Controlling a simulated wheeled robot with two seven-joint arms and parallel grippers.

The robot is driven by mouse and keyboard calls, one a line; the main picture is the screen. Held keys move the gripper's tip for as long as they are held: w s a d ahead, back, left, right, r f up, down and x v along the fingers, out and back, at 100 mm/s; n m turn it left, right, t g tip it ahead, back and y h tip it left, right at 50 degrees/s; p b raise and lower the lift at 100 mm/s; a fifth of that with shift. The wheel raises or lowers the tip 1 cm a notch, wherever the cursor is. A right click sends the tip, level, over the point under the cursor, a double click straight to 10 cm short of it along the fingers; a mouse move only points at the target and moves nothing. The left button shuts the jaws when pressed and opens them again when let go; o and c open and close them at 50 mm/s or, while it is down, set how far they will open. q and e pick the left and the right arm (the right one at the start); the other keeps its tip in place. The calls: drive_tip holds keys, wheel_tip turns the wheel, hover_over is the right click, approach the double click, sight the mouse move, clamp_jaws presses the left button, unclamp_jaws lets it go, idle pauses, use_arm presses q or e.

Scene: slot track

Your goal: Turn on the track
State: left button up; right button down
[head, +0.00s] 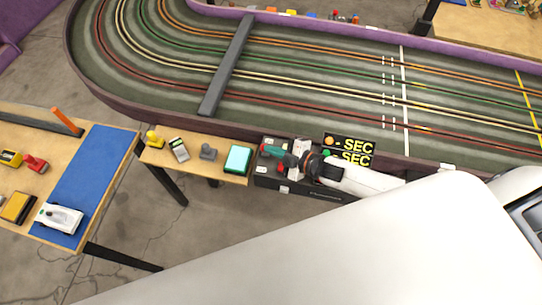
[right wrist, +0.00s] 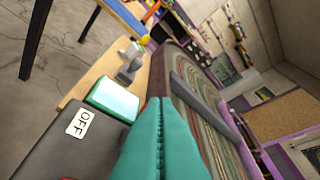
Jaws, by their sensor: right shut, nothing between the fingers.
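The slot track (head: 290,70) fills the upper part of the head view, with coloured lane lines and a grey bar across it. A dark control box (head: 325,193) stands against the track's near wall. In the right wrist view the box (right wrist: 45,150) carries a white OFF label (right wrist: 78,123), with a bit of red at the bottom edge. My right gripper (head: 267,150) has teal fingers and is over the left part of the box; it also shows in the right wrist view (right wrist: 160,102). It is shut and empty. The gripper hides part of the box. My left gripper is not in view.
A black SEC display (head: 350,150) stands behind the box. A table with a blue mat (head: 92,170) and a white car (head: 60,218) is at left.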

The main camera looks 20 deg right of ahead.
drive_tip(key=shift+w+d+r+m+g, duration=0.35)
drive_tip(key=shift+w+d+m+g, duration=0.15)
drive_tip(key=shift+w+m, duration=0.15)
drive_tip(key=shift+w+d+f, duration=0.1)
drive_tip(key=shift+w+f, duration=0.05)
drive_tip(key=shift+w, duration=0.1)
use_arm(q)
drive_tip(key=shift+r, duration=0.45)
use_arm(e)
drive_tip(key=shift+w+d, duration=0.3)
drive_tip(key=shift+w, duration=0.15)
use_arm(q)
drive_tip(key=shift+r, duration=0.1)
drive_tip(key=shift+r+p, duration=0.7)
drive_tip(key=shift+p, duration=0.2)
use_arm(e)
drive_tip(key=shift+r, duration=0.8)
